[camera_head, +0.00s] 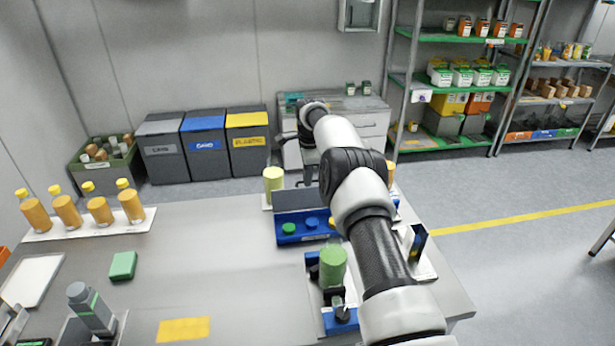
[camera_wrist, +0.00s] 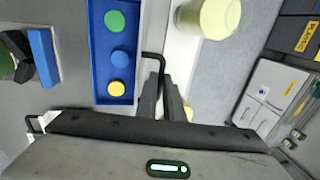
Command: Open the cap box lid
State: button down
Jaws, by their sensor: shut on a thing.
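The cap box (camera_head: 305,238) is a blue box on the table, holding round green, blue and yellow caps. It also shows in the wrist view (camera_wrist: 98,62), with its inside uncovered. Its lid (camera_head: 300,199) stands raised as a dark grey panel along the far side in the head view. In the wrist view a thin black bent handle (camera_wrist: 151,55) sticks out beside the box. My gripper (camera_wrist: 164,88) is shut on this handle at the box's far side. The lid is hard to make out in the wrist view, seen nearly edge-on.
A pale yellow-green cylinder (camera_head: 273,180) stands close behind the box. A fixture with a green cylinder (camera_head: 333,265) stands in front, near my arm. Orange bottles (camera_head: 98,208) stand on a white tray at left. The table's middle left is mostly clear.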

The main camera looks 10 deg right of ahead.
jog(key=c, duration=2)
grip_release()
jog(key=shift+s+f, duration=0.25)
jog(key=shift+f, duration=0.35)
jog(key=shift+o, duration=0.5)
jog(key=shift+w, duration=0.15)
jog(key=v, duration=1.8)
jog(key=shift+w, duration=0.15)
